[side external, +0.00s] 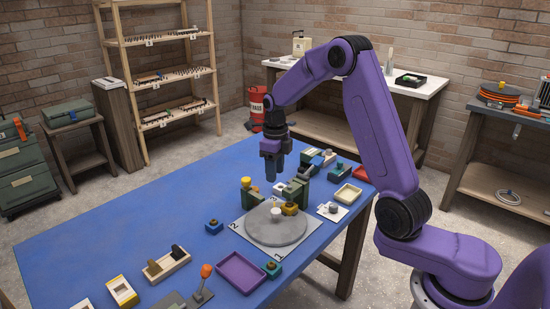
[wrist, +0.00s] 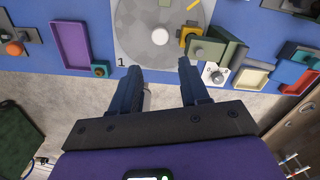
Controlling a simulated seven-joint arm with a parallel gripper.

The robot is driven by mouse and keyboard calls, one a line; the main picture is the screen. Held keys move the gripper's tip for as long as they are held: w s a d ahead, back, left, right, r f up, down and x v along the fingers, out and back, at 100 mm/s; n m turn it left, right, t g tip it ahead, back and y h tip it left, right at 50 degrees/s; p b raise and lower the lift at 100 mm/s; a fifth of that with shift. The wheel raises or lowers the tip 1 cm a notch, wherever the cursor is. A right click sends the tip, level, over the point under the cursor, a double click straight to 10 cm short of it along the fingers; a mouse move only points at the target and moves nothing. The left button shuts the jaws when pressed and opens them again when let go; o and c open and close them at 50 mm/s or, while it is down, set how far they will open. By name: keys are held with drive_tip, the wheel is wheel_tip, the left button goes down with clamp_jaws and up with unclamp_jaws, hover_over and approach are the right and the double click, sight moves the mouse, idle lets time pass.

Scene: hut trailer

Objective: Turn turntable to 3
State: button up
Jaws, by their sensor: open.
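A printed 2 (side external: 234,226) and a printed 1 (side external: 278,257) show on the plate; I cannot see a 3. A yellow mark (wrist: 194,6) lies on the disc. A yellow block (side external: 290,208) stands at the disc's edge. My gripper (side external: 271,176) is open and empty, raised above the table, apart from the turntable.
Dark green blocks (wrist: 217,45) stand close beside the disc. A purple tray (side external: 241,271), a lever with an orange knob (side external: 206,271), a small blue block (side external: 214,227) and a cream tray (side external: 347,194) lie around it.

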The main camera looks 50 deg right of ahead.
wheel_tip(320, 180, up, 4)
drive_tip(key=shift+f, duration=0.15)
idle(0.3)
drive_tip(key=s+a+r+n, duration=0.3)
drive_tip(key=s+a+n, duration=1.1)
drive_tip(key=n, duration=0.9)
drive_tip(key=s+d+f+n, duration=0.1)
drive_tip(key=s+d+n, duration=0.1)
drive_tip(key=s+n, duration=1.9)
drive_tip(key=shift+d+n, duration=0.4)
drive_tip(key=shift+n, duration=0.2)
